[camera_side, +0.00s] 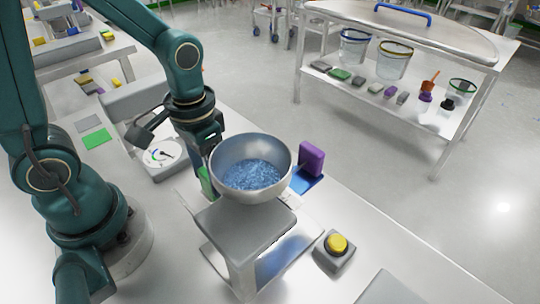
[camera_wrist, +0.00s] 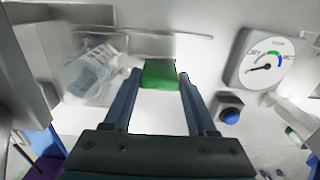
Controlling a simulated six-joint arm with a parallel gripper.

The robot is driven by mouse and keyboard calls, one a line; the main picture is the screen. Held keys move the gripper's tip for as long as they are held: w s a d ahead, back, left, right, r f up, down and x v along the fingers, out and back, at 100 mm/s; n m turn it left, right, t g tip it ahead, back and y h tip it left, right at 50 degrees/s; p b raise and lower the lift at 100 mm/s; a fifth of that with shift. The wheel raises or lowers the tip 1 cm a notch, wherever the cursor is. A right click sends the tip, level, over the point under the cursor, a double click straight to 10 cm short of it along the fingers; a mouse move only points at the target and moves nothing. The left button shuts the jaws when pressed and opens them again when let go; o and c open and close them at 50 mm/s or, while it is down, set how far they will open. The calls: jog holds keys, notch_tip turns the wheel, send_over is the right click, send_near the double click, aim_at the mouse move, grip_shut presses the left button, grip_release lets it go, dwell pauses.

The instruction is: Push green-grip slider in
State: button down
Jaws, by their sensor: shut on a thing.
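The green grip (camera_wrist: 158,74) of the slider lies between the two fingertips of my gripper (camera_wrist: 160,76) in the wrist view, and my gripper is shut on it. In the side view a small part of the green grip (camera_side: 206,181) shows just left of the metal bowl. The bowl (camera_side: 226,196) holds blue granules and sits above a grey stand (camera_side: 243,222).
A dial (camera_wrist: 268,62) with a green and blue arc and a blue button (camera_wrist: 230,108) are right of my gripper. A clear container (camera_wrist: 88,72) is left. A yellow button (camera_side: 337,243) and a purple block (camera_side: 311,158) stand right of the stand. A steel cart is behind.

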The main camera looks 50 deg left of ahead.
jog(key=shift+w+d, duration=0.1)
jog(key=shift+c, duration=1)
grip_release()
jog(key=shift+r, duration=0.1)
jog(key=shift+r, duration=2.55)
